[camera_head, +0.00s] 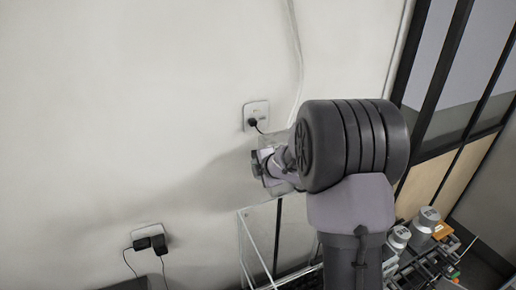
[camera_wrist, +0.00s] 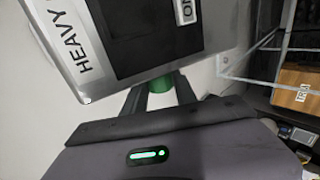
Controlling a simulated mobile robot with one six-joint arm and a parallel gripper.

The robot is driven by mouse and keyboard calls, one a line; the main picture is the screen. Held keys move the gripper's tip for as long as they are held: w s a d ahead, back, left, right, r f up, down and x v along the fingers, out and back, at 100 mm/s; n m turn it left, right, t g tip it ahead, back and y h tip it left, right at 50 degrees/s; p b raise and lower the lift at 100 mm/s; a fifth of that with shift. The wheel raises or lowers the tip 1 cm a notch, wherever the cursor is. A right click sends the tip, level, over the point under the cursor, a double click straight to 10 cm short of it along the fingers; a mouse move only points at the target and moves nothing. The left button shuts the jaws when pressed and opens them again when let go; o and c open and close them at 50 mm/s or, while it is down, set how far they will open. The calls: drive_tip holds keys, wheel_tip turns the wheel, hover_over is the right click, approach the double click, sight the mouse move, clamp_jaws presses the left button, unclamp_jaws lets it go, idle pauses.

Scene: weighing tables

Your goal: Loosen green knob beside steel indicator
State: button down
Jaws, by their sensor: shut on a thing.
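The steel indicator (camera_wrist: 62,45) fills the upper left of the wrist view, tilted, with a "HEAVY" label and a dark front panel. The green knob (camera_wrist: 162,86) shows at its lower edge. My gripper (camera_wrist: 160,94) has one dark finger on each side of the knob and is shut on it. The knob is partly hidden by the indicator and the fingers. In the head view my arm covers much of the right middle, and I cannot make out the knob there.
A wall socket with a black plug (camera_head: 253,119) is close to my wrist. Another socket (camera_head: 150,239) is lower left. Clear panels (camera_head: 257,247) stand below my wrist. Steel weights (camera_head: 424,221) and equipment are at lower right. An orange-brown box (camera_wrist: 300,88) is at right in the wrist view.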

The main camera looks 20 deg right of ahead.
drive_tip(key=shift+r+g+p, duration=0.2)
drive_tip(key=shift+g+p, duration=0.4)
drive_tip(key=shift+p, duration=0.7)
drive_tip(key=shift+f, duration=0.15)
drive_tip(key=c, duration=1)
unclamp_jaws()
drive_tip(key=v, duration=1.7)
drive_tip(key=shift+r, duration=0.25)
